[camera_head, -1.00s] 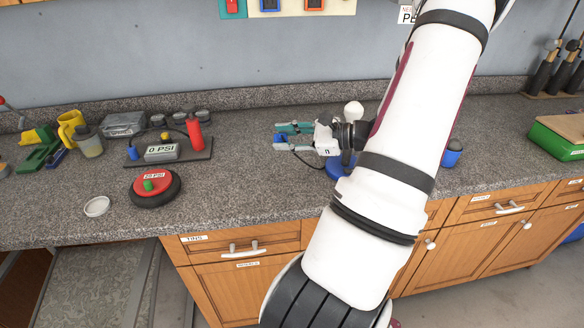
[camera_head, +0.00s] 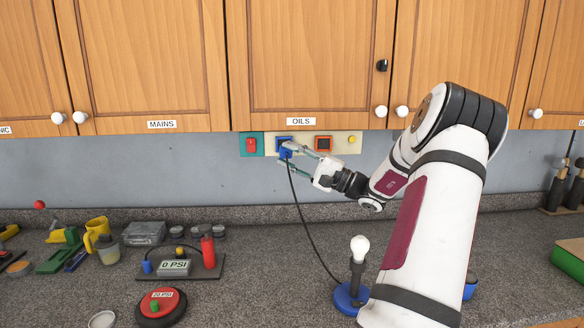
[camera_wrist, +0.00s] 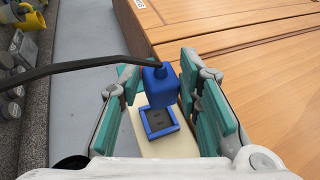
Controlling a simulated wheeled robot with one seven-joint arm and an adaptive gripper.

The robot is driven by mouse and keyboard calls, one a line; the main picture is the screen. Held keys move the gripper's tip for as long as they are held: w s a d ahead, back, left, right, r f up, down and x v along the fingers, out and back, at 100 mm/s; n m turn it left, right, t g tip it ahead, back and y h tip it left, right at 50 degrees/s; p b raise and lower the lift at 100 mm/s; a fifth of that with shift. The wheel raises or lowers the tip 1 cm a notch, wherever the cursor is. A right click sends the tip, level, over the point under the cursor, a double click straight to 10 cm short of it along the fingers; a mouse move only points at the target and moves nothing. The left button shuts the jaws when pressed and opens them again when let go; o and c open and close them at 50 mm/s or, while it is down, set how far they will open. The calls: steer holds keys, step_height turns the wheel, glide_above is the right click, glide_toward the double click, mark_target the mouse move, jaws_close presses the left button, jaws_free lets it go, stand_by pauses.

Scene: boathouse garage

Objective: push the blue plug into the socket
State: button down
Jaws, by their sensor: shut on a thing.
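The blue plug (camera_wrist: 160,86) is between the teal finger pads of my gripper (camera_wrist: 158,74) in the wrist view, with a black cord leaving its back. My gripper (camera_head: 290,154) is shut on it, up at the wall panel in the head view. The blue-framed socket (camera_wrist: 159,122) shows its dark face just beyond the plug in the wrist view. The plug appears apart from the socket and offset toward the top of that picture. In the head view the socket (camera_head: 284,143) is partly covered by the plug and fingertips.
The cord (camera_head: 309,231) hangs down to a lamp with a white bulb (camera_head: 359,246) and blue base (camera_head: 347,298) on the counter. A red switch (camera_head: 251,145) and an orange-framed socket (camera_head: 323,143) flank the blue one. Wooden cabinets (camera_head: 312,62) hang directly above.

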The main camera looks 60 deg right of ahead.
mark_target(289, 152)
stand_by(0.3)
steer(key=shift+w+d+f, duration=0.1)
steer(key=shift+w+d, duration=0.8)
steer(key=shift+d, duration=0.05)
steer(key=shift+w+d+b, duration=0.55)
steer(key=shift+w+d, duration=0.1)
steer(key=shift+d, duration=0.25)
steer(key=shift+g+p, duration=0.4)
steer(key=shift+p, duration=0.05)
stand_by(0.8)
steer(key=shift+w+d+b, duration=0.3)
steer(key=shift+w+d, duration=0.2)
steer(key=shift+d, duration=0.2)
stand_by(0.6)
steer(key=c, duration=1.2)
jaws_free()
steer(key=shift+o, duration=0.4)
steer(key=v, duration=1.2)
